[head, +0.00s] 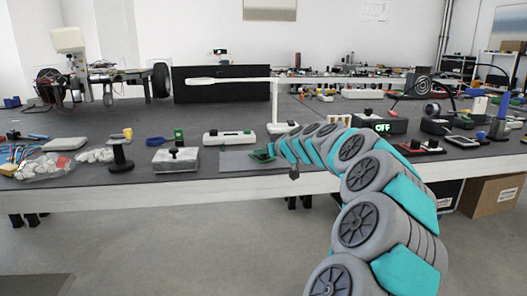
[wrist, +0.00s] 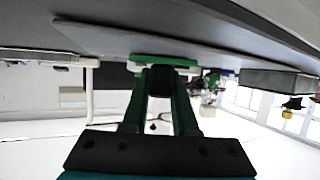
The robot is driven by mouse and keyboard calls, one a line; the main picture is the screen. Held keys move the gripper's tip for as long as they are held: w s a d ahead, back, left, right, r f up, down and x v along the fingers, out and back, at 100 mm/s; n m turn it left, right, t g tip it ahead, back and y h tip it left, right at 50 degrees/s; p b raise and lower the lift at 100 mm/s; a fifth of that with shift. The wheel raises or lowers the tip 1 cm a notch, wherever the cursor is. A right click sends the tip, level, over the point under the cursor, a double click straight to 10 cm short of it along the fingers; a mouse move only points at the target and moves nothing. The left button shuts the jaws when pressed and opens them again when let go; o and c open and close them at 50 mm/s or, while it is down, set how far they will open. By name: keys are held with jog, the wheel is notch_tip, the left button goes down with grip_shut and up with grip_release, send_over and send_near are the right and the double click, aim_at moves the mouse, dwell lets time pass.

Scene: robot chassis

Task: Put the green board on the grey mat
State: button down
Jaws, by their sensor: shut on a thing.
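The grey mat (head: 236,162) lies flat near the table's front edge in the head view. The green board (head: 262,155) is at the mat's right end, at the tip of my gripper (head: 271,151). In the wrist view, which looks upside down, my gripper (wrist: 162,90) is shut on the green board (wrist: 146,59). The board is right by the surface of the grey mat (wrist: 95,38); I cannot tell whether it touches. My dark fingertips hide part of the board.
The table's front edge (head: 150,193) is close.

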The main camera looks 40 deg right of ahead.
jog(key=shift+f, duration=0.15)
jog(key=c, duration=0.7)
grip_release()
jog(key=shift+r, duration=0.25)
jog(key=shift+s, duration=0.35)
jog(key=b+v, duration=0.2)
jog(key=v, duration=0.9)
jog(key=shift+s+r, duration=0.1)
jog(key=shift+r, duration=0.05)
